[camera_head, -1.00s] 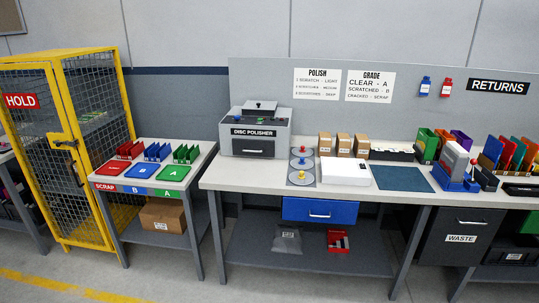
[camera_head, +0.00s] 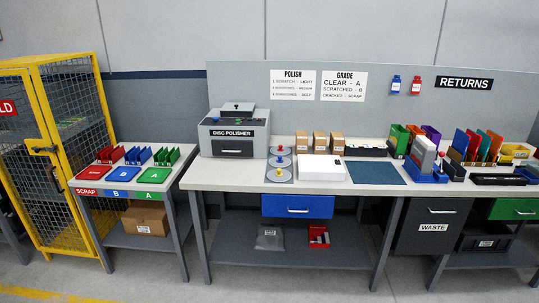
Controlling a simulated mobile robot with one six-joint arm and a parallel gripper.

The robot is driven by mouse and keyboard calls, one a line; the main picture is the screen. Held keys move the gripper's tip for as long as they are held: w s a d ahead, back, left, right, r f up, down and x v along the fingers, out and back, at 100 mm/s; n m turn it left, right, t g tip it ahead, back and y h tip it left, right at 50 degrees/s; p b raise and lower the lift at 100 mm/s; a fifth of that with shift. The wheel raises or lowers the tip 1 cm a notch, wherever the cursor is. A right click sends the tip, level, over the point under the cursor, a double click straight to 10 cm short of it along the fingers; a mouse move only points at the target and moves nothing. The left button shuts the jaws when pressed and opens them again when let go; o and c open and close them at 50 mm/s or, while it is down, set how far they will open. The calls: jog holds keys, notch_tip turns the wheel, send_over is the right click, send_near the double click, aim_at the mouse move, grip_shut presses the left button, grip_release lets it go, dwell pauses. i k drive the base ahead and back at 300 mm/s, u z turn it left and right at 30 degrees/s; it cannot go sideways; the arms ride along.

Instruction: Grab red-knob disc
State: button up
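Three grey discs lie in a column on the long workbench (camera_head: 235,180), just right of the disc polisher. The red-knob disc (camera_head: 281,150) is the farthest back. The blue-knob disc (camera_head: 280,161) is in the middle and the yellow-knob disc (camera_head: 279,174) is nearest the front edge. The discs are small in this view, and no gripper is near them. My gripper is not in the picture.
The disc polisher (camera_head: 235,133) stands left of the discs. A white box (camera_head: 321,168) and several brown boxes (camera_head: 302,142) are to their right. A side table (camera_head: 131,189) with scrap, B and A trays and a yellow cage (camera_head: 70,228) stand left. Floor in front is clear.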

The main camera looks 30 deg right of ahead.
aim_at(281, 150)
jog(key=z, duration=0.35)
jog(key=i, duration=1)
jog(key=u, duration=0.35)
